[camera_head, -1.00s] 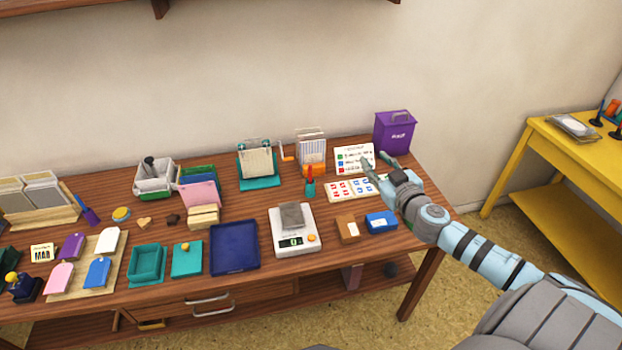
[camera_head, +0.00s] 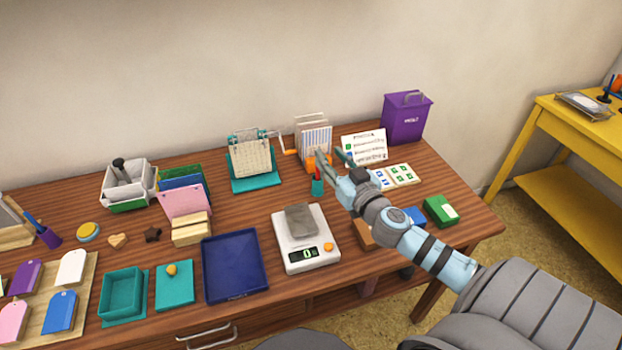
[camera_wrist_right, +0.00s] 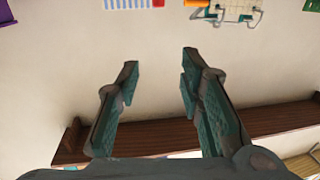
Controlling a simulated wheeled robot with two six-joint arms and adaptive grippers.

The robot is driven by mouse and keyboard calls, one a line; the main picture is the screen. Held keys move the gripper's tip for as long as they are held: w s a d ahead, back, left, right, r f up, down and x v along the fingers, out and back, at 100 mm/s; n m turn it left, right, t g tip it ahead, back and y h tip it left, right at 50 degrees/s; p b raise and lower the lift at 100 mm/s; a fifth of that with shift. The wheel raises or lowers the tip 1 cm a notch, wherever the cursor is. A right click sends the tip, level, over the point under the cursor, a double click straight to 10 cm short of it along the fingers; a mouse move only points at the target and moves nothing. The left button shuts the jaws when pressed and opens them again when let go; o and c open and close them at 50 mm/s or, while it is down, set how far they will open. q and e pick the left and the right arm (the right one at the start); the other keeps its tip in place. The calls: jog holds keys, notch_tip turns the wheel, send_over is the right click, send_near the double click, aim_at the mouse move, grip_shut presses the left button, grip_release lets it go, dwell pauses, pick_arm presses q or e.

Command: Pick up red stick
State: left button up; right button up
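The red stick (camera_head: 318,174) stands in a small teal holder (camera_head: 318,187) toward the back of the wooden table, right of centre in the head view. My right gripper (camera_head: 330,156) is open and empty, its fingers apart at the stick's right and slightly beyond it in the picture. Whether a finger touches the stick cannot be told. In the right wrist view the two fingers (camera_wrist_right: 155,85) are spread with nothing between them, facing the wall. I cannot make out the stick for certain there. My left gripper is not in view.
Around the stick stand a card rack (camera_head: 314,135), a teal stand with a crank (camera_head: 252,158), a sign card (camera_head: 363,146), a purple bin (camera_head: 406,118) and a scale (camera_head: 305,252). A green box (camera_head: 441,210) sits at the right. Some wood left of the stick is bare.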

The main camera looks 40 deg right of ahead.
jog(key=b, duration=0.4)
send_near(318, 175)
jog(key=w+r, duration=0.3)
jog(key=w, duration=0.2)
jog(key=w+d+p, duration=0.1)
jog(key=w, duration=0.2)
jog(key=w+d, duration=0.1)
jog(key=w, duration=0.1)
jog(key=shift+w+r, duration=0.1)
jog(key=shift+w, duration=0.15)
jog(key=shift+s, duration=0.1)
grip_shut()
